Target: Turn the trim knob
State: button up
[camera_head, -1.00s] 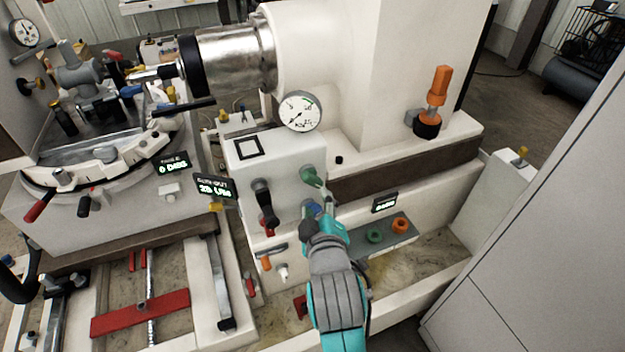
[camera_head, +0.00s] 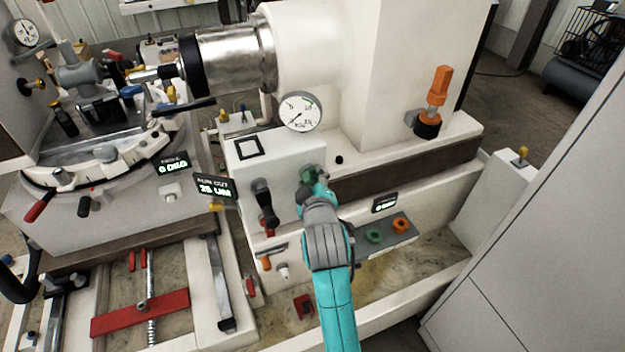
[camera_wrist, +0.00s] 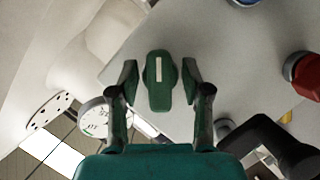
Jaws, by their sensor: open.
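The trim knob is a green knob with a pale stripe (camera_wrist: 159,80) on the machine's white panel. In the wrist view it stands between my two open finger pads, with a gap showing on each side. In the head view a bit of the green knob (camera_head: 313,171) shows just beyond my gripper (camera_head: 312,185), which hides most of it. My gripper also shows in the wrist view (camera_wrist: 160,85), open and holding nothing. I cannot tell how deep the knob sits between the fingers.
A dial gauge (camera_head: 300,112) sits above the knob. A black lever with a red part (camera_head: 265,205) is left of my gripper. Green (camera_head: 375,236) and orange (camera_head: 400,226) buttons lie to its right. A run-out display (camera_head: 215,187) is further left.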

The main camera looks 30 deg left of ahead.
jog(key=shift+c, duration=0.3)
jog(key=c, duration=0.8)
jog(key=shift+m+g+y, duration=0.6)
jog(key=shift+m+g, duration=0.6)
jog(key=shift+m, duration=0.8)
jog(key=o, duration=0.9)
jog(key=shift+c, duration=0.2)
